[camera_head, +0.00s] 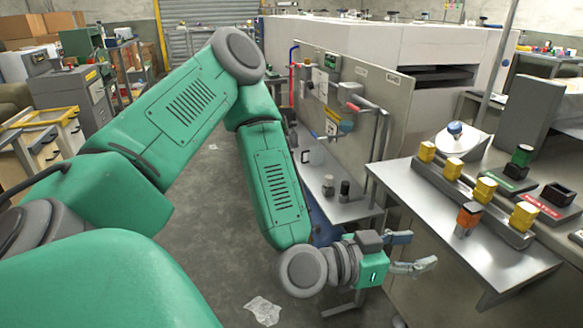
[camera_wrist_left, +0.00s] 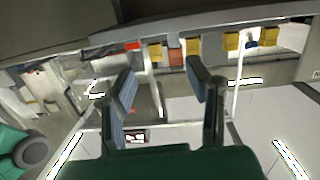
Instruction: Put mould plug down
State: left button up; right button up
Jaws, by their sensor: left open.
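My left gripper (camera_head: 419,251) is open, with its fingers pointing right, in front of the near end of the right-hand metal bench. In the left wrist view the two fingers (camera_wrist_left: 161,82) stand apart with nothing held between them. Several yellow plugs (camera_head: 485,190) sit in a row along the rack. A dark green block (camera_head: 520,158) stands behind them. I cannot tell which piece is the mould plug.
The metal bench (camera_head: 500,272) has bare surface at its near end. A grey rack (camera_head: 445,180) runs along it. A low shelf (camera_head: 345,208) with small dark jars stands beyond the gripper.

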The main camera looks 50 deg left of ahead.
pick_arm(q)
jog(key=s+f+g+y, duration=0.1)
jog(key=s+f+g, duration=0.45)
jog(key=f, duration=0.45)
jog(key=s+f+g+y, duration=0.1)
jog(key=s+f+g, duration=0.3)
jog(key=s+f, duration=0.4)
jog(key=s+a+f+n+g+y, duration=0.3)
jog(key=s+a+f+g+y, duration=0.1)
jog(key=s+a+f, duration=0.4)
jog(key=s+g, duration=0.1)
jog(key=s, duration=0.1)
jog(key=shift+s+f, duration=0.3)
jog(key=shift+s, duration=0.05)
jog(key=shift+r, duration=0.15)
